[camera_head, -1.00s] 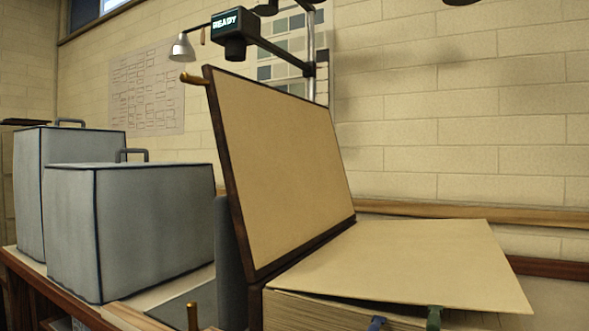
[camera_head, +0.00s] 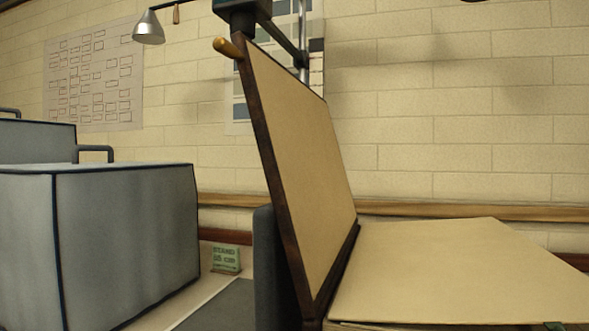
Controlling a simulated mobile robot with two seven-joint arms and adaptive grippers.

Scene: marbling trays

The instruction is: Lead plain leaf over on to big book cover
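The big book's cover (camera_head: 295,165) stands steeply raised in the middle, tilted back a little. Its tan inner face has a dark brown edge, and a brass peg (camera_head: 228,47) sticks out at its upper left corner. A plain tan leaf (camera_head: 465,270) lies flat on top of the book's pages at the lower right, hinged along the foot of the cover. A green tab (camera_head: 555,326) shows at the bottom edge below the leaf. Neither of my grippers is in view. The leaf's near right corner is cut off by the frame.
A large grey box (camera_head: 125,235) stands on the bench at the left, with another grey box (camera_head: 35,133) behind it. A grey upright support (camera_head: 265,260) stands behind the cover. A small green sign (camera_head: 226,260) stands between. A lamp (camera_head: 149,28) hangs above.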

